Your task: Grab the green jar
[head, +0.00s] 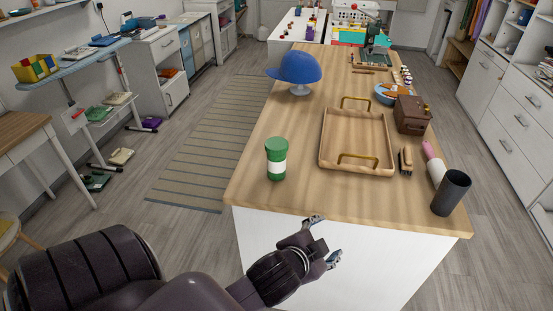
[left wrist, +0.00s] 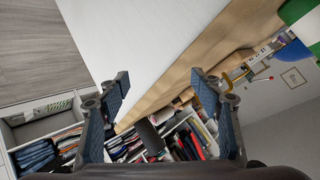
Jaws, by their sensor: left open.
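The green jar (head: 276,158), with a white band round its middle, stands upright on the wooden worktop near its front left corner. A part of the green and white jar shows at the upper right edge of the left wrist view (left wrist: 312,30). My left gripper (head: 324,238) is open and empty, in front of the worktop's front edge, nearer to me than the jar and to its right. Its two fingers stand wide apart in the left wrist view (left wrist: 160,112). My right gripper is not in either view.
The worktop around the jar is clear.

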